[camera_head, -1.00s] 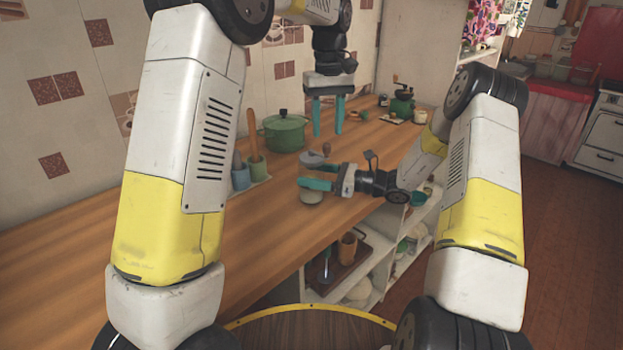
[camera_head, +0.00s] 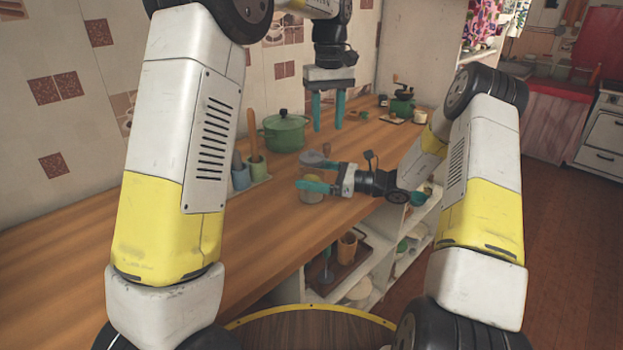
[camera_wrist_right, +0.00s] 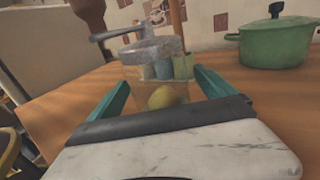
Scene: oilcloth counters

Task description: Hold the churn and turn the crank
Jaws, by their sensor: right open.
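The churn is a clear glass jar with a grey metal top, a crank arm and a brown wooden knob. In the right wrist view the churn (camera_wrist_right: 152,50) stands upright, with something yellowish low inside the glass. In the head view the churn (camera_head: 311,160) is on the counter, partly hidden by my right gripper (camera_head: 305,184). That gripper is open, with a finger on either side of the jar; I cannot tell whether they touch it. The knob (camera_wrist_right: 89,14) is at the upper left in the wrist view. My left gripper (camera_head: 328,126) is open and empty, pointing down above and behind the churn.
A green lidded pot (camera_head: 285,133) stands behind the churn. Utensil holders (camera_head: 241,177) stand to its left, with a wooden utensil upright. A green grinder (camera_head: 402,102) is at the far end. The near left counter (camera_head: 190,268) is clear.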

